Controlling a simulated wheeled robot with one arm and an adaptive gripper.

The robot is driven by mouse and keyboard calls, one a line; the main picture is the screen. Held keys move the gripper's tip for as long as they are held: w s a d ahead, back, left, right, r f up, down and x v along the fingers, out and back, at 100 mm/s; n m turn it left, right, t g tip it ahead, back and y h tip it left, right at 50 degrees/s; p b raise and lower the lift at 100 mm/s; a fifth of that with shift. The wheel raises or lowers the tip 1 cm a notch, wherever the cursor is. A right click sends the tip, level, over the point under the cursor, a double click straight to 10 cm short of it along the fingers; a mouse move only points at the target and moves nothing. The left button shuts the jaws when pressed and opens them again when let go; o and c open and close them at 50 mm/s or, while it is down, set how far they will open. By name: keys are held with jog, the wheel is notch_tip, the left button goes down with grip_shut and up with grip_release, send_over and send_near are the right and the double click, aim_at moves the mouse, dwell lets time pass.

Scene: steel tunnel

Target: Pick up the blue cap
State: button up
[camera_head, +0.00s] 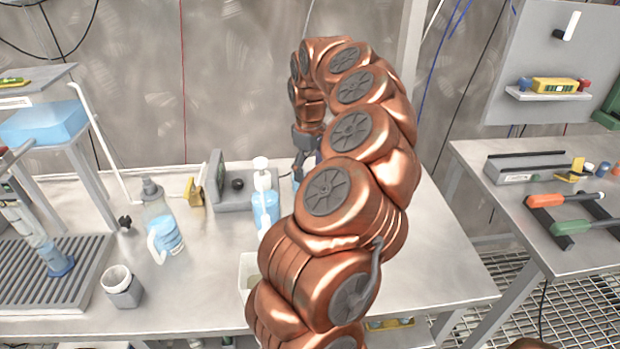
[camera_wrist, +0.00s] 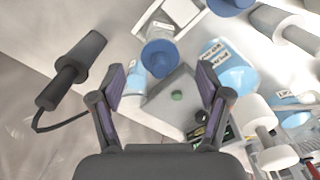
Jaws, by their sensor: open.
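A round blue cap (camera_wrist: 158,58) shows in the wrist view, just beyond and between my fingertips. It appears to sit on a clear container with pale blue contents. My gripper (camera_wrist: 160,80) is open, with one finger on each side and nothing visible between the pads. A second blue round top (camera_wrist: 236,3) is cut off at the top edge of the wrist view. In the head view my gripper (camera_head: 302,165) points down over the bench, behind my copper arm. The cap cannot be made out there; my arm and gripper cover that spot.
A grey device with a knob (camera_wrist: 178,97) lies close below the cap, and a labelled blue bottle (camera_wrist: 229,68) stands right of it. A dark cylindrical tool with a cable (camera_wrist: 72,72) is at left. The bench also holds a pump bottle (camera_head: 265,205) and a wash bottle (camera_head: 160,225).

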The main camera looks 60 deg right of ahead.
jog(key=shift+f, duration=1)
jog(key=c, duration=1.4)
